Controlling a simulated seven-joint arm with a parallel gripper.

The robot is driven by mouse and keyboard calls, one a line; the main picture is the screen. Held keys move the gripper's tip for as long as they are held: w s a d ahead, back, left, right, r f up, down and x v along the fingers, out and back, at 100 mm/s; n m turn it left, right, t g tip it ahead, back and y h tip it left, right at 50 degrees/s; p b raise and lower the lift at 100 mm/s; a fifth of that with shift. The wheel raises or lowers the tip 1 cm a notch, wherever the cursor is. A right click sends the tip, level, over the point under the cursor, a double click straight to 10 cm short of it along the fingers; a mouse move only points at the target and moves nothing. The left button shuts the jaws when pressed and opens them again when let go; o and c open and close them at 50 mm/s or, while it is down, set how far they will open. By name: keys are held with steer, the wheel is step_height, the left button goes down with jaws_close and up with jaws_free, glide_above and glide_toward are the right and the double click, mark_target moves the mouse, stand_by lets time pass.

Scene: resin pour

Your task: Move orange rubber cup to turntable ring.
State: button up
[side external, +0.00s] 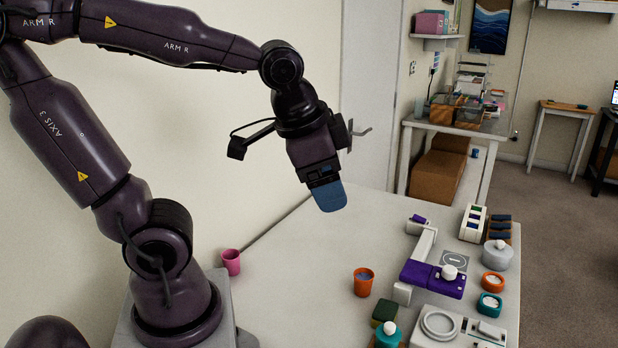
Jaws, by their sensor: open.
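A flat grey plate with a circle mark (455,260) lies farther back. My gripper (328,196) is open and empty, high above the table, up and to the left of the cup. Its blue fingers are seen side-on, so one mostly hides the other.
A purple and white device (432,278) with an arm stands between the cup and the right-side jars. A pink cup (231,262) stands left. The table's middle is clear.

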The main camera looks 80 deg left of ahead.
steer(key=s+n, duration=0.1)
steer(key=s+d+r+n+t+h, duration=0.1)
steer(key=shift+s+d, duration=0.3)
steer(key=shift+o, duration=0.3)
steer(key=shift+s+d+r, duration=0.15)
steer(key=shift+s+d, duration=0.1)
steer(key=shift+s, duration=0.05)
